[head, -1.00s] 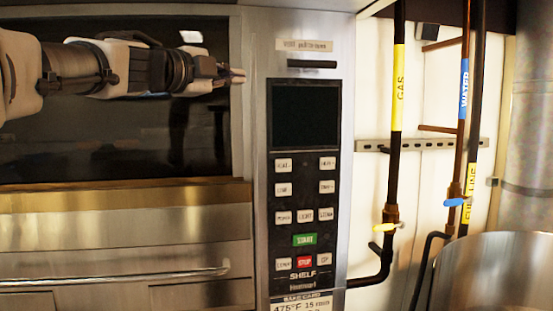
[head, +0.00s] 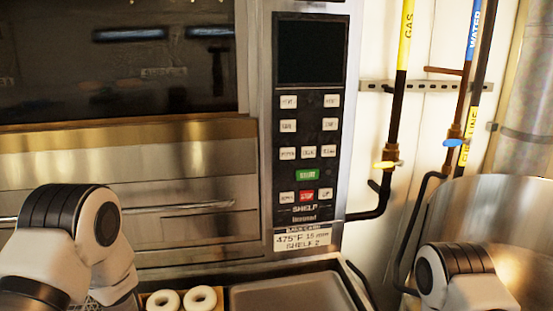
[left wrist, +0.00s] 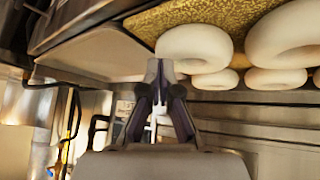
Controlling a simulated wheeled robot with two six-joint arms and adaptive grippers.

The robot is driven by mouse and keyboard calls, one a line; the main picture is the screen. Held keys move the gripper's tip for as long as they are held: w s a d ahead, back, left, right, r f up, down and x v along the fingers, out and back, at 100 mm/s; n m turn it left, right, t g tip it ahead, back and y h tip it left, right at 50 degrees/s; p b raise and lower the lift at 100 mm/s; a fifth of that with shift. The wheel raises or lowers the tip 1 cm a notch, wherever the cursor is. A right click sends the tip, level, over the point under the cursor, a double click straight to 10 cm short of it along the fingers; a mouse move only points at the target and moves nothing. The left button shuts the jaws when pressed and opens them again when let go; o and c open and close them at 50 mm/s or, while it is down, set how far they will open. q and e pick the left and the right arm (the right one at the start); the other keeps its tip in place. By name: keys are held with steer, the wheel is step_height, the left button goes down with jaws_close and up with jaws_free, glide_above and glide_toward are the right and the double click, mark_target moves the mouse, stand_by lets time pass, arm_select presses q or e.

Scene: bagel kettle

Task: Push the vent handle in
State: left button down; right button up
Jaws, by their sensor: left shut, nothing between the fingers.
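The vent handle is not in view in the head view now; the frame stops above the oven's control panel (head: 307,150). My left gripper (left wrist: 160,66) shows in the left wrist view with its fingers shut and nothing between them. White bagels show beyond it in that view, one of them a bagel (left wrist: 194,46) just right of the fingertips. Whether the gripper touches anything there I cannot tell. In the head view my left arm is folded at the lower left and its gripper is hidden. My right arm shows at the lower right, its gripper out of frame.
Two bagels (head: 181,300) lie at the bottom edge, left of an empty grey tray (head: 290,296). The oven has a long door bar (head: 190,209). A yellow gas pipe (head: 405,38) and a large metal kettle (head: 500,207) stand at the right.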

arm_select(q)
steer(key=s+a+f+n+g+y, duration=0.15)
steer(key=s+f, duration=0.25)
steer(key=s, duration=0.6)
steer(key=s+a+f+n+g+y, duration=0.1)
steer(key=s+a+f+n+g, duration=0.15)
steer(key=s, duration=0.75)
steer(key=s+a+f+n+g+y, duration=0.1)
steer(key=s+a+f+g, duration=0.2)
steer(key=s, duration=0.6)
step_height(320, 180, down, 14)
steer(key=b, duration=1.2)
steer(key=shift+d+b, duration=0.4)
